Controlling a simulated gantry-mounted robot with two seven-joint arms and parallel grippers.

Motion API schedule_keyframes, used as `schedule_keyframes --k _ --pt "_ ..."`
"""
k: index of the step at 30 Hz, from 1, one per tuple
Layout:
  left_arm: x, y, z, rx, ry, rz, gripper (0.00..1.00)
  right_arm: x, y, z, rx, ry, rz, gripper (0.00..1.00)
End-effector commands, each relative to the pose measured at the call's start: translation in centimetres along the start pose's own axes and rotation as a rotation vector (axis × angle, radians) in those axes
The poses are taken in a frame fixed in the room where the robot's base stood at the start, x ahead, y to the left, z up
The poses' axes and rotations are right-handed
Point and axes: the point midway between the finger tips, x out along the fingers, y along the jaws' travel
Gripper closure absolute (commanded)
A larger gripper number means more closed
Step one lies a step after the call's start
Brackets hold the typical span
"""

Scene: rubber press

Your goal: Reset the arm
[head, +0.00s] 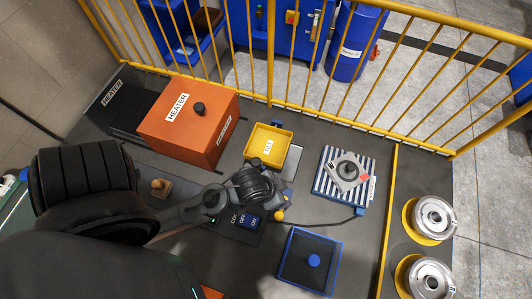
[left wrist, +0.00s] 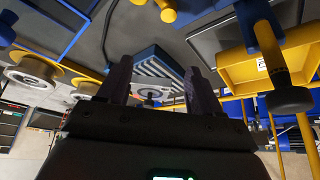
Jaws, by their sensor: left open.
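My left arm comes in from the left in the head view and reaches over the middle of the table. Its wrist end, with the left gripper (head: 268,182), is above the control box, and the fingers are hard to make out there. In the left wrist view the left gripper (left wrist: 157,75) shows two dark fingers spread apart with nothing between them. The wrist picture looks upside down. The striped plate (left wrist: 158,62) appears beyond the fingers. My right gripper is not in view.
An orange heater (head: 190,120), a yellow tray (head: 268,146), a blue-and-white striped plate (head: 327,192) with a metal part (head: 348,170), and a blue-framed square (head: 309,262) surround the arm. Metal rolls (head: 434,217) stand right. A yellow railing (head: 350,128) runs behind.

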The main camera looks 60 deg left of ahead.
Motion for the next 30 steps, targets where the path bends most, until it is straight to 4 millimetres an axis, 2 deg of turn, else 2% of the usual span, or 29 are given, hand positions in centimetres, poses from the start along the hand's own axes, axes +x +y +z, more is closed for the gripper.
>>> schedule_keyframes --k 3,6,20,26,30 --pt "-2.0 -0.4 2.1 0.021 -0.097 -0.01 0.35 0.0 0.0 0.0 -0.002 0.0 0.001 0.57" --pt "-2.8 -0.6 3.0 0.03 -0.142 -0.016 0.35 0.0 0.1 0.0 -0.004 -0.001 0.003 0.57" --pt "-3.5 -0.6 3.1 0.032 -0.158 -0.018 0.35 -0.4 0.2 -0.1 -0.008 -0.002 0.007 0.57" --pt "-5.8 -0.7 1.9 0.032 -0.157 -0.018 0.35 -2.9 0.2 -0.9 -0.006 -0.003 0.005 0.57" --pt "-8.9 -0.7 0.4 0.032 -0.158 -0.017 0.35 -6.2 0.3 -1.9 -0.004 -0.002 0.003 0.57"
